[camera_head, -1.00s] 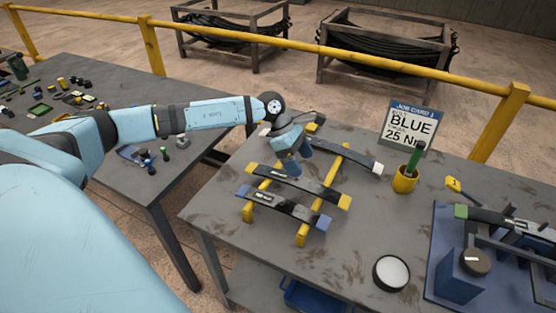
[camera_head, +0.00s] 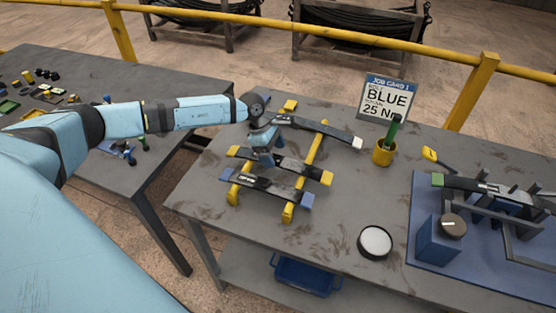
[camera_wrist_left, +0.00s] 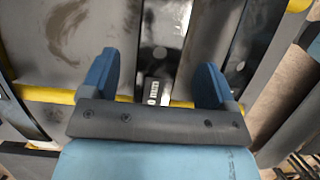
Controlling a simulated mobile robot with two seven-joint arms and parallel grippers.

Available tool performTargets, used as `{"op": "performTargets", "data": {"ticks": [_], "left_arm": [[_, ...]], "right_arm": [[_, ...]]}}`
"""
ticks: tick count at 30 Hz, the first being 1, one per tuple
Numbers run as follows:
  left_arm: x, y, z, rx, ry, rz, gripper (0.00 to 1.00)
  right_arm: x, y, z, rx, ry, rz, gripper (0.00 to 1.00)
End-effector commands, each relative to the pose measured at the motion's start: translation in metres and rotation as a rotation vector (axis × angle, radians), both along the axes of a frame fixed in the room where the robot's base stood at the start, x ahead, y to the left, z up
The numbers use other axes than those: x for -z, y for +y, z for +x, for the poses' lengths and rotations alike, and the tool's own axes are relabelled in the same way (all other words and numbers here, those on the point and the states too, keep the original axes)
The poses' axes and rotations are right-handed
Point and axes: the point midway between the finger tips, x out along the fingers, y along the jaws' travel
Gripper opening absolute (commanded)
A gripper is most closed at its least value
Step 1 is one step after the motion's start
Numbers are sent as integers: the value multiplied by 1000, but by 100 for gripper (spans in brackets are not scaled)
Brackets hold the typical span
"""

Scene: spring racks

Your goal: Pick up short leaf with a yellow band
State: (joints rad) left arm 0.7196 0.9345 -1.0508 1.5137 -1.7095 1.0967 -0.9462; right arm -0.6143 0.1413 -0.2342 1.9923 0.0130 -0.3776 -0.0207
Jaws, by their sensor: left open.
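The short dark leaf with yellow band ends (camera_head: 300,168) lies across two yellow rails (camera_head: 288,212), between a blue-ended leaf (camera_head: 265,187) nearer me and a longer white-ended leaf (camera_head: 330,133) behind. My left gripper (camera_head: 266,158) is open above the left-middle part of the yellow-banded leaf. In the left wrist view, the open blue fingers (camera_wrist_left: 155,85) stand either side of a dark leaf with a white label (camera_wrist_left: 165,35). Its bands are out of that view, and I cannot tell whether the fingers touch it. My right gripper is out of view.
A yellow cup (camera_head: 383,153) with a green-handled tool, a job card (camera_head: 387,97) reading BLUE and 25, a white-topped round tin (camera_head: 375,242) and a blue fixture base (camera_head: 425,230) stand to the right. The neighbouring leaves lie close.

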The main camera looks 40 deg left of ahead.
Motion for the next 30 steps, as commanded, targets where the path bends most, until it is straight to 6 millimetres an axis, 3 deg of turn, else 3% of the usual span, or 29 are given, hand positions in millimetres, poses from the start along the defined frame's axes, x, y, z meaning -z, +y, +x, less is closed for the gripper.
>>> {"op": "performTargets", "data": {"ticks": [6, 14, 17, 22, 30], "left_arm": [[25, -11, 2, -1, 2, 0, 81], [29, -13, 3, -1, 0, 0, 81], [29, -12, 3, -1, 0, 0, 62], [28, -13, 3, -1, 0, 0, 23], [26, -13, 4, -1, -2, -2, 23]], "right_arm": [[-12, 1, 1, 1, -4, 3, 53], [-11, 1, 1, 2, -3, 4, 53], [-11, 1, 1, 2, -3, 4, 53], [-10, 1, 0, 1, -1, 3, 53], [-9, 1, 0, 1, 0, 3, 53]]}}
